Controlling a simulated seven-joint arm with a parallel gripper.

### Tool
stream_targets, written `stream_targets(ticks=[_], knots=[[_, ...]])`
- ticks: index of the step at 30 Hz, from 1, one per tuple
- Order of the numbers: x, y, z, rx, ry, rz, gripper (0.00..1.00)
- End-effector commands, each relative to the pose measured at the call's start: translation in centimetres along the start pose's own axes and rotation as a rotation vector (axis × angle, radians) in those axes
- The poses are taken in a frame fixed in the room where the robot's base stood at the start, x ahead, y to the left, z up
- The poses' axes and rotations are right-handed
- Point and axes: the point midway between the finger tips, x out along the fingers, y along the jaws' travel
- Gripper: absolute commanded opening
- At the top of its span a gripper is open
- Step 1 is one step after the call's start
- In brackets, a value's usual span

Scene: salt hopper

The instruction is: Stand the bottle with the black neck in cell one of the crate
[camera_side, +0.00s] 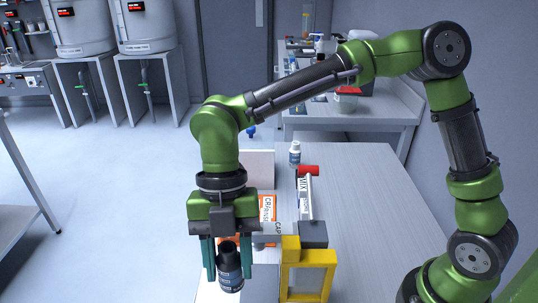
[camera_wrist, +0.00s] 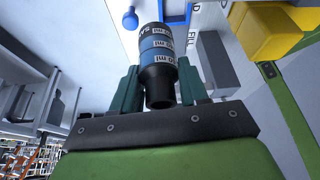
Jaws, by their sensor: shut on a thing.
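My gripper (camera_side: 227,262) is shut on a dark bottle (camera_side: 229,282) with a black neck, near the front left edge of the bench. The bottle hangs roughly upright between the green fingers in the side view. The wrist view shows the bottle (camera_wrist: 157,47) between both fingers of my gripper (camera_wrist: 158,85), with its black neck toward the camera and blue label bands with white print. I cannot make out the crate or its cell one for certain in either view; my gripper and arm hide part of the bench.
A yellow frame (camera_side: 283,275) with a grey block (camera_side: 313,234) stands close right of the bottle. Behind are orange-and-white printed panels (camera_side: 267,208), a white upright panel (camera_side: 258,168), a red-ended item (camera_side: 308,170) and a small white bottle (camera_side: 295,154). The bench's right side (camera_side: 365,200) is clear.

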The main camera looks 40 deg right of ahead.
Motion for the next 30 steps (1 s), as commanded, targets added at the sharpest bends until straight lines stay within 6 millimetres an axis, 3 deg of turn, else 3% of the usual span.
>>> stream_targets(ticks=[3,6,12,15,20,30], knots=[[2.5,-3.5,-3.2,-0.319,0.0,-0.139,0.12],[4.1,-7.2,-4.8,-0.564,-0.004,-0.243,0.12],[6.2,-13.7,-5.7,-0.924,-0.006,-0.393,0.12],[6.8,-15.7,-5.7,-1.033,-0.007,-0.437,0.12],[7.7,-17.2,-5.5,-1.114,-0.005,-0.467,0.12],[12.4,-17.3,-3.5,-1.122,-0.003,-0.469,0.12]])
